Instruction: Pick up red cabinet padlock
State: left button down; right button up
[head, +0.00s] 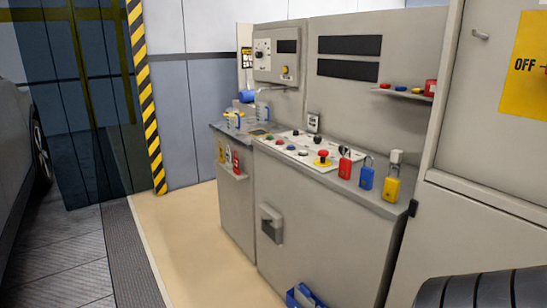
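A red padlock (345,168) stands on the grey cabinet's top (318,178), near its front edge, with its dark shackle upward. A blue padlock (366,177) and a yellow padlock (391,188) stand to its right in a row. Small red items (235,162) also show at the left part of the cabinet front, above a small ledge; they are too small to tell whether they are padlocks. Neither of my grippers is in view.
A control panel (295,146) with coloured buttons and a red emergency knob (323,157) lies left of the padlocks. A shelf (405,94) with small items is above right. A blue object (304,296) is low at the front. The beige floor (195,240) at left is clear.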

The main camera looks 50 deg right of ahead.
aim_at(344, 166)
jog(key=z, duration=0.4)
jog(key=i, duration=1.35)
jog(key=z, duration=1)
